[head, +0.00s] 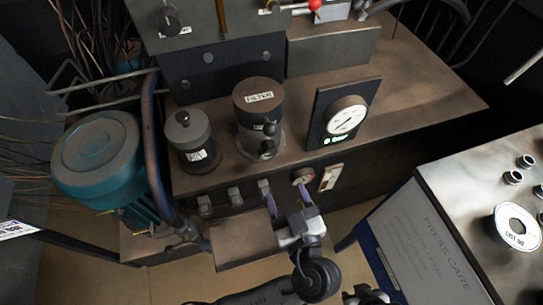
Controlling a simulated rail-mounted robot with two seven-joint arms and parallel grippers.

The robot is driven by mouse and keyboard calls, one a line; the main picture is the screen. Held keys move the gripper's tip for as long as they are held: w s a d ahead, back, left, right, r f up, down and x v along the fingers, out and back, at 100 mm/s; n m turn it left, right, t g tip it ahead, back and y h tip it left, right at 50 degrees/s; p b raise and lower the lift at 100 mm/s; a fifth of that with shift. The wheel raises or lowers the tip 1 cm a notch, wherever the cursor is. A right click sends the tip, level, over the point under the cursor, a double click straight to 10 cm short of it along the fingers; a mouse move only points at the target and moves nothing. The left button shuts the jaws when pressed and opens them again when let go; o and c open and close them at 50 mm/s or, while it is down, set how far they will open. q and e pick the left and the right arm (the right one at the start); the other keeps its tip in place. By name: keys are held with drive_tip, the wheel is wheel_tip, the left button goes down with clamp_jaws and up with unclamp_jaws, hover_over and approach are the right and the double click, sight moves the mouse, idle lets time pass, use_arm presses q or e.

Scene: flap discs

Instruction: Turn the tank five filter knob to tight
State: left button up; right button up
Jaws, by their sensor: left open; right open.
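A dark canister labelled FILTER (260,90) stands on the brown bench, with small dark knob-like fittings (267,150) on its lower front. Several small grey switch-like parts (235,196) line the bench's front face, with a round pale knob (302,175) to their right. No tank number is readable. My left gripper (287,198) is open, its purple-tipped fingers apart in front of that face. Its right finger overlaps the area just below the round knob; contact cannot be told. My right gripper (366,295) is open at the bottom edge, partly cut off, away from the bench.
A smaller canister (190,135) and a round gauge (345,117) flank the filter. A teal motor (98,155) and a pipe stand left. A shelf (238,240) juts out below the front face. A grey table (470,200) with a round labelled part (517,226) is right.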

sight(271, 153)
use_arm(q)
drive_tip(key=b+x, duration=0.3)
drive_tip(key=x, duration=0.8)
drive_tip(key=shift+w+a, duration=0.1)
drive_tip(key=shift+w, duration=0.1)
drive_tip(key=c, duration=0.9)
